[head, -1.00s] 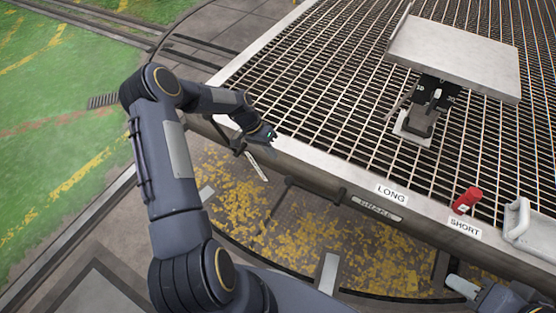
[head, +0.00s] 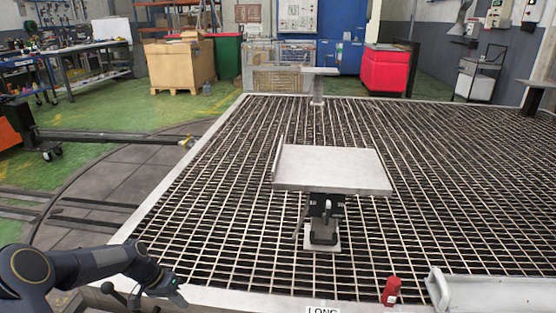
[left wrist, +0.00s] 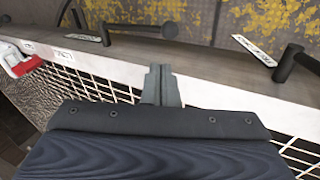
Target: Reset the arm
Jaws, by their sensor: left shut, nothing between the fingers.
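My left arm comes in from the lower left of the head view. Its dark gripper (head: 178,297) is at the near left edge of the grated platform (head: 190,283), low in the picture. The left wrist view shows its grey fingers (left wrist: 160,86) closed together with nothing between them, over the platform's pale edge. Dark bar handles (left wrist: 150,29) stick out from the edge beyond the fingertips, apart from them. My right gripper is not in view.
A tilted metal plate (head: 332,167) stands on a post on the grating. A red knob (head: 391,291) and a pale metal bracket (head: 478,292) are at the near right edge. A cardboard box (head: 180,68) and red cabinet (head: 390,70) stand far back. The grating is otherwise mostly clear.

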